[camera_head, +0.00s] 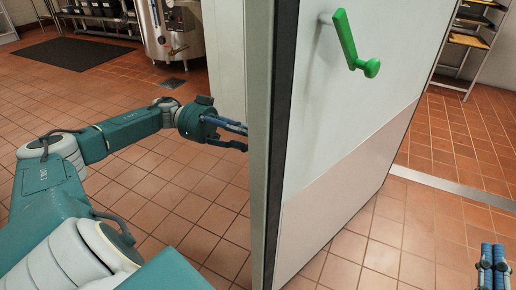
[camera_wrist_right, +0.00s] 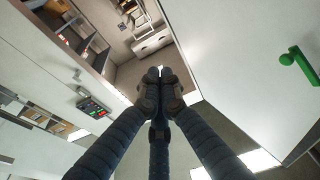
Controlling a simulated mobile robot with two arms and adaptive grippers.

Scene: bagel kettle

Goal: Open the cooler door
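The cooler door (camera_head: 345,130) is a tall pale panel, seen nearly edge-on in the head view and standing away from any frame, with floor on both sides. A green handle (camera_head: 352,45) sits high on its right-hand face; it also shows in the right wrist view (camera_wrist_right: 300,65). My left gripper (camera_head: 242,138) is left of the door's near edge, its fingertips at or partly behind that edge; its grip is unclear. My right gripper (camera_head: 493,262) is low at the right, apart from the door. Its fingers meet at the tips in the wrist view (camera_wrist_right: 160,76), with nothing between them.
A metal threshold strip (camera_head: 455,187) crosses the tiled floor at right. A shelf rack (camera_head: 468,45) stands beyond it. A steel kettle (camera_head: 172,32) and dark mat (camera_head: 66,53) are at the back left. Floor right of the door is clear.

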